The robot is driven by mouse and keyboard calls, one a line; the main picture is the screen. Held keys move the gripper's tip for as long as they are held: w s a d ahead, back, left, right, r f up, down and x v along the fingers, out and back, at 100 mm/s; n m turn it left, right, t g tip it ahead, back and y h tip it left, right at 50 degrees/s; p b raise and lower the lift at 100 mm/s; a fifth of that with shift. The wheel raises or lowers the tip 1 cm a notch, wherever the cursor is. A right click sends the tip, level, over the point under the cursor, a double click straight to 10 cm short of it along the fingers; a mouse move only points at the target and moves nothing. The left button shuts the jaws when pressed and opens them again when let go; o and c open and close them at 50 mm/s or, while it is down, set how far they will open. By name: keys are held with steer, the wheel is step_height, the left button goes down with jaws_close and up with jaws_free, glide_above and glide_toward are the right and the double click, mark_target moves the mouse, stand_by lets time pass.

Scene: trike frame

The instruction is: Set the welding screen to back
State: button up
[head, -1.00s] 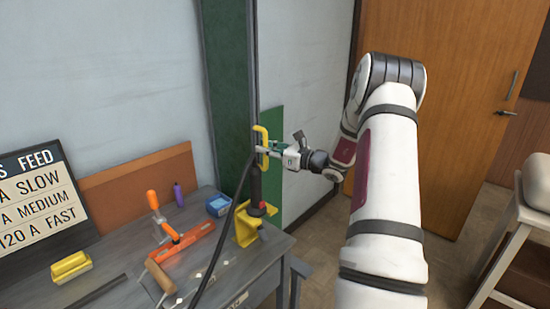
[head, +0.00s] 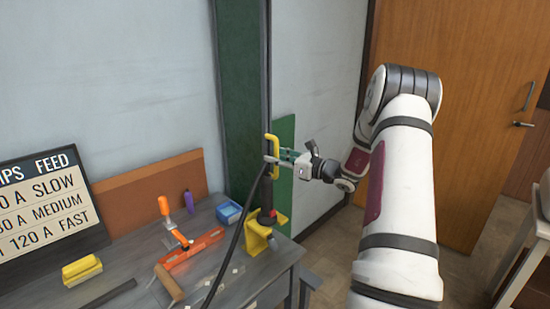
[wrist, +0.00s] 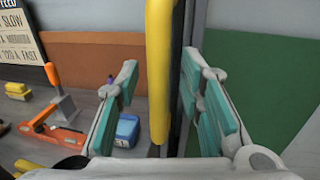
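The welding screen appears to be the tall dark green panel (head: 240,85) standing behind the bench. An upright yellow handle (head: 273,150) is at its right edge; it also shows close up in the wrist view (wrist: 158,75). My gripper (head: 279,157) is at the handle from the right. In the wrist view my gripper (wrist: 162,85) is open, with one teal-padded finger on each side of the handle and a visible gap to both. The handle's lower end is hidden by my gripper in the head view.
A workbench (head: 135,268) holds an orange tool (head: 192,248), a yellow block (head: 82,269), a blue box (head: 229,212) and a yellow stand (head: 258,236). A dark cable (head: 236,240) hangs near my gripper. A lower green panel (head: 284,185) is behind it. A wooden door (head: 460,90) is right.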

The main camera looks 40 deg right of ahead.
steer(key=v, duration=1.1)
steer(key=shift+s, duration=0.15)
